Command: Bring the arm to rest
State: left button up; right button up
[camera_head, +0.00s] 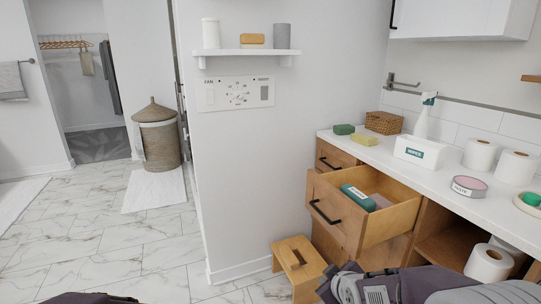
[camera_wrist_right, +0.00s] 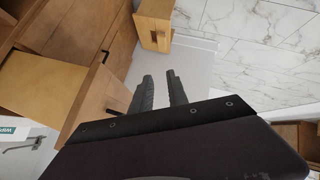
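My right arm (camera_head: 430,284) reaches in along the bottom right of the head view, low in front of the wooden cabinet. The open drawer (camera_head: 337,217) is beside and above this arm in the head view. Only a dark bit of my own body shows at the bottom left of the head view; my left gripper is out of view.
A small wooden stool (camera_head: 297,268) stands on the floor left of the cabinet; it also shows in the right wrist view (camera_wrist_right: 154,24). The white counter (camera_head: 440,186) carries a tissue-like white box (camera_head: 420,150), sponges and paper rolls. Marble floor (camera_head: 100,245) is open at the left.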

jog(key=s+f+m+g, duration=0.3)
jog(key=s+f+g, duration=0.1)
jog(key=s, duration=0.5)
jog(key=s+f+m+g, duration=0.4)
jog(key=s+f, duration=0.1)
jog(key=s, duration=0.4)
notch_tip(320, 180, up, 29)
jog(key=p, duration=2.8)
jog(key=shift+p, duration=0.35)
